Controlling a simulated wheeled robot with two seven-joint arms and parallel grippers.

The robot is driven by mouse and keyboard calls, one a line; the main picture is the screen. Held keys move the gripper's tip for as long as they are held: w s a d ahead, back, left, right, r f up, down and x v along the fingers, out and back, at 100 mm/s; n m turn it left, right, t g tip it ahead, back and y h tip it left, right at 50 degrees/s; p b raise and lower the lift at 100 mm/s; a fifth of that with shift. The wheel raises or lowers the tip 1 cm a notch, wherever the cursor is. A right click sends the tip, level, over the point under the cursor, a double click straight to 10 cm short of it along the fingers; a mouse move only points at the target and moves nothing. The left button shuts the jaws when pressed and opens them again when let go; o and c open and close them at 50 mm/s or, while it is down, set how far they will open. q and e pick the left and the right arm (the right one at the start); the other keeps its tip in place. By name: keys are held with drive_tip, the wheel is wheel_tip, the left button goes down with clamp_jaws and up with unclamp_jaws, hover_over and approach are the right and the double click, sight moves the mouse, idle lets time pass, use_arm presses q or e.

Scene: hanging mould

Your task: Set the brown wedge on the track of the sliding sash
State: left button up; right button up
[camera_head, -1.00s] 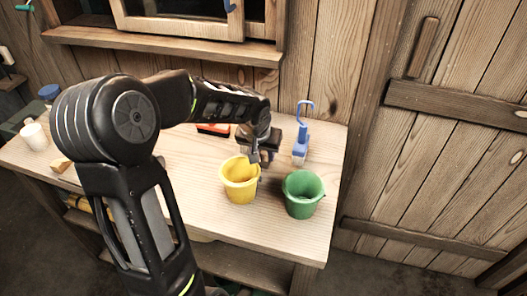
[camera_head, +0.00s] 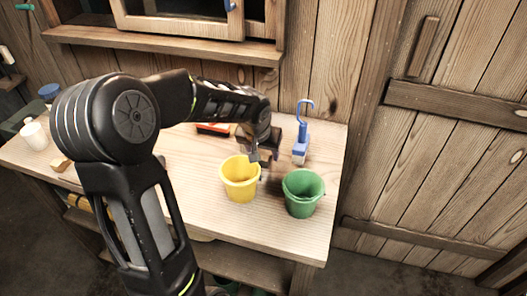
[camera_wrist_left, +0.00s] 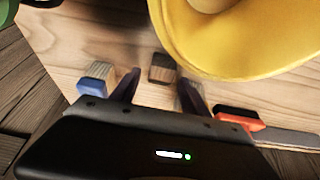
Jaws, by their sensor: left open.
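My left gripper (camera_head: 263,157) is over the bench just behind the yellow bucket. In the left wrist view its two fingers (camera_wrist_left: 160,90) are apart. A small dark-brown block (camera_wrist_left: 162,68), which looks like the brown wedge, lies on the bench ahead of and between the fingertips, with none of it visibly gripped. In the head view the gripper and arm mostly hide that spot. The sliding sash (camera_head: 180,24) is in the window at the top, above a wooden ledge (camera_head: 160,45); its track is too small to make out. My right gripper is not in view.
The yellow bucket (camera_head: 240,180) and green bucket (camera_head: 302,194) stand close to the gripper. A blue hooked tool (camera_head: 301,140) is to the right, a red-orange tool (camera_head: 213,128) to the left. The bench's front right (camera_head: 280,235) is bare.

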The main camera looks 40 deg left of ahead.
sight(264, 157)
use_arm(q)
drive_tip(key=shift+s+r, duration=0.1)
drive_tip(key=shift+r, duration=0.35)
drive_tip(key=b+v, duration=0.1)
drive_tip(key=v, duration=1)
drive_tip(key=shift+s+d, duration=0.1)
drive_tip(key=shift+o, duration=0.5)
drive_tip(key=b+x, duration=0.1)
drive_tip(key=x, duration=0.1)
drive_tip(key=b+x, duration=0.1)
drive_tip(key=s+b+x, duration=0.1)
drive_tip(key=b+x, duration=0.1)
drive_tip(key=shift+w+d+f, duration=0.15)
drive_tip(key=shift+f, duration=0.35)
drive_tip(key=shift+x, duration=1.25)
drive_tip(key=shift+w+r+p, duration=0.1)
drive_tip(key=shift+w+p, duration=0.05)
drive_tip(key=shift+p, duration=0.15)
